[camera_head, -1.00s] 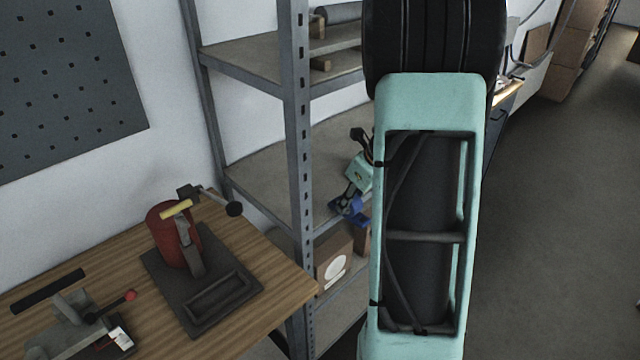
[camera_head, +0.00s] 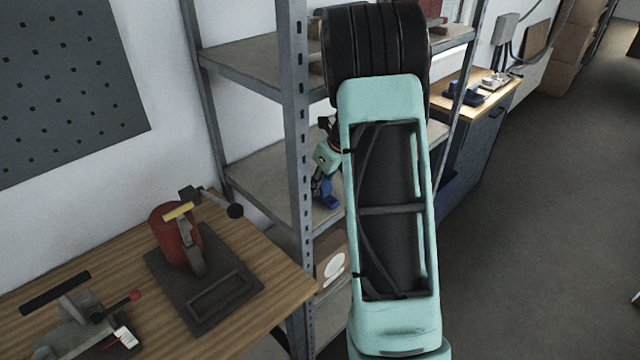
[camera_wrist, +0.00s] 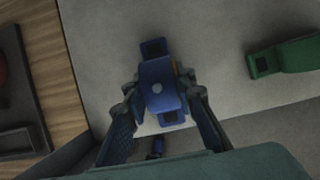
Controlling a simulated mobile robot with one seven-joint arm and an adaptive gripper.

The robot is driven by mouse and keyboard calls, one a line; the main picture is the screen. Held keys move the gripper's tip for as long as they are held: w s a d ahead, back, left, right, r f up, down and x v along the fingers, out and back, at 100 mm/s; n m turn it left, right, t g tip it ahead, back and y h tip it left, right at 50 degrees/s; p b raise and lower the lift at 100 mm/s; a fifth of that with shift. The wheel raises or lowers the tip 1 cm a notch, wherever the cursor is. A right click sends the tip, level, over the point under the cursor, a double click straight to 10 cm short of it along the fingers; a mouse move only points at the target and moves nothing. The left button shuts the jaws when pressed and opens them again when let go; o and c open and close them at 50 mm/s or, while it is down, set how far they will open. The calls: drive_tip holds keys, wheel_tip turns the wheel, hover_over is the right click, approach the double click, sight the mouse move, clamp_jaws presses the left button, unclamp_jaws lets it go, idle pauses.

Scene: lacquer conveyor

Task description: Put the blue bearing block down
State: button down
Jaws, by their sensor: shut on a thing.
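The blue bearing block (camera_wrist: 155,73) is between the fingertips of my gripper (camera_wrist: 160,90), which is shut on it, in the wrist view. Its two flanges stick out past the fingers, each with a hole. In the head view the block (camera_head: 328,194) hangs below my gripper (camera_head: 323,180) at the middle shelf (camera_head: 262,182), near the front edge. The wrist view shows the grey shelf board (camera_wrist: 215,35) beneath it. I cannot tell whether the block touches the board.
A green block (camera_wrist: 285,57) lies on the board to the right in the wrist view. A shelf upright (camera_head: 297,120) stands just left of my gripper. A wooden bench (camera_head: 262,262) with a red-bodied press (camera_head: 170,232) is at left. Bare board lies between the blocks.

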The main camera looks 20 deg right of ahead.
sight(327, 189)
drive_tip(key=c, duration=2)
unclamp_jaws()
drive_tip(key=shift+f, duration=0.2)
drive_tip(key=shift+c, duration=0.2)
drive_tip(key=o, duration=0.4)
drive_tip(key=shift+o, duration=0.2)
drive_tip(key=shift+r, duration=0.15)
drive_tip(key=v, duration=0.7)
drive_tip(key=shift+r, duration=0.35)
